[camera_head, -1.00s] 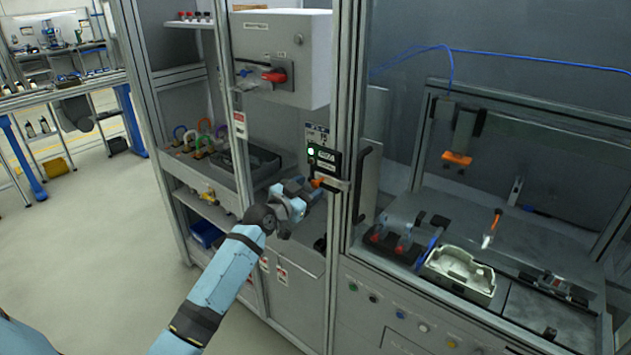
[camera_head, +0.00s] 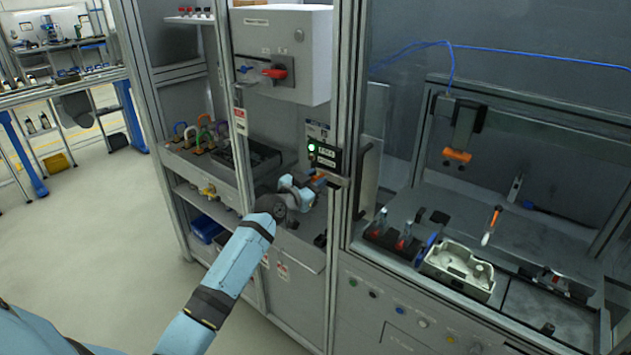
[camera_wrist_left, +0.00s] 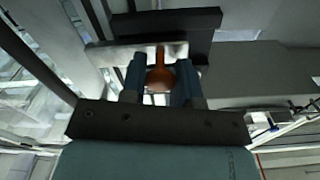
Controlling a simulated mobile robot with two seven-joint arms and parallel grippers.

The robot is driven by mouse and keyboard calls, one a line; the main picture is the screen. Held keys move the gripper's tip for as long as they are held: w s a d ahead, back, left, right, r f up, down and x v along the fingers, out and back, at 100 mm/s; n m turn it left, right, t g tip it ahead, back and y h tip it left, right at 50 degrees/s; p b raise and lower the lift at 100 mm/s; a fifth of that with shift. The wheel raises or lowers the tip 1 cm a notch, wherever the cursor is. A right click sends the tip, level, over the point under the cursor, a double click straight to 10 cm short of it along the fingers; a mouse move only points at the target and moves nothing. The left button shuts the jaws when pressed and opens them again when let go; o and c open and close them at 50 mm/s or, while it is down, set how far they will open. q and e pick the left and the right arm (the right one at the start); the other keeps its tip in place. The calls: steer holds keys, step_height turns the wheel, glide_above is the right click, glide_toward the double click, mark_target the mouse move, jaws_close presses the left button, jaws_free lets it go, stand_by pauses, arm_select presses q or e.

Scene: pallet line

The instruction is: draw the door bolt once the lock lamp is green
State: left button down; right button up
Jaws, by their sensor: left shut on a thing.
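The lock box (camera_head: 324,154) on the cabinet's post is black with a lit green lamp (camera_head: 312,147). The door bolt's orange knob (camera_head: 319,178) sits just below it, mostly hidden by my left gripper in the head view. My left gripper (camera_head: 310,184) is shut on the orange knob. In the left wrist view the knob (camera_wrist_left: 160,77) stands between the two blue-grey fingers (camera_wrist_left: 160,85), in front of a pale metal bolt plate (camera_wrist_left: 118,55). My right gripper is not in view.
A grey box with a red rotary switch (camera_head: 276,72) is above left. Coloured padlocks (camera_head: 200,138) stand on a shelf at left. Behind the glazing at right are a pale casting (camera_head: 458,268) and an orange-handled tool (camera_head: 491,226). Open floor lies at left.

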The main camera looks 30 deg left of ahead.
arm_select(q)
steer(key=a+b, duration=0.1)
steer(key=a, duration=0.1)
steer(key=a+b, duration=0.1)
steer(key=a, duration=0.1)
steer(key=shift+w+a+r, duration=0.1)
steer(key=shift+w+r, duration=0.05)
steer(key=c, duration=0.9)
jaws_free()
steer(key=shift+a, duration=0.1)
steer(key=shift+o, duration=0.2)
steer(key=shift+a, duration=0.1)
steer(key=s+a+b, duration=0.1)
steer(key=s+b, duration=0.1)
steer(key=s, duration=1.1)
steer(key=shift+s+b, duration=0.35)
steer(key=shift+s, duration=0.05)
